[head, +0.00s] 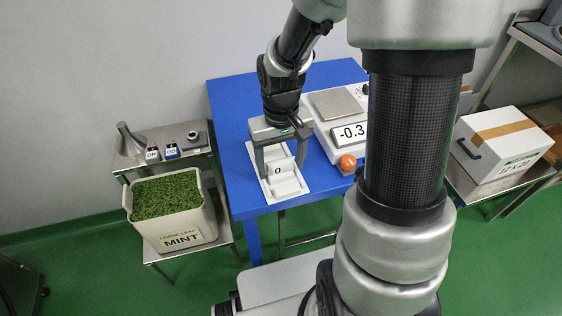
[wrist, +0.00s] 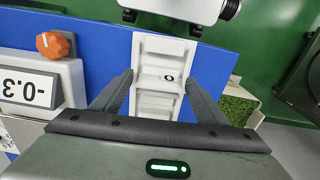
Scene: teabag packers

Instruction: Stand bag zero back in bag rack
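The white bag rack (head: 299,186) lies on the blue table near its left edge. It also shows in the wrist view (wrist: 162,45). Bag zero (head: 278,170), white with a black 0, is at the middle of the rack. It also shows in the wrist view (wrist: 158,77). Whether it is seated in a slot or just above one I cannot tell. My gripper (head: 281,170) points down over the rack. Its fingers (wrist: 160,80) are spread wide, one on each side of bag zero. Small gaps seem to show, but contact is hard to judge.
A scale (head: 335,125) reading -0.3 with an orange knob (head: 347,163) stands close right of the rack. A mint bin (head: 180,230) and a low bench with small labelled items (head: 172,151) are at left. A carton (head: 503,145) is at right.

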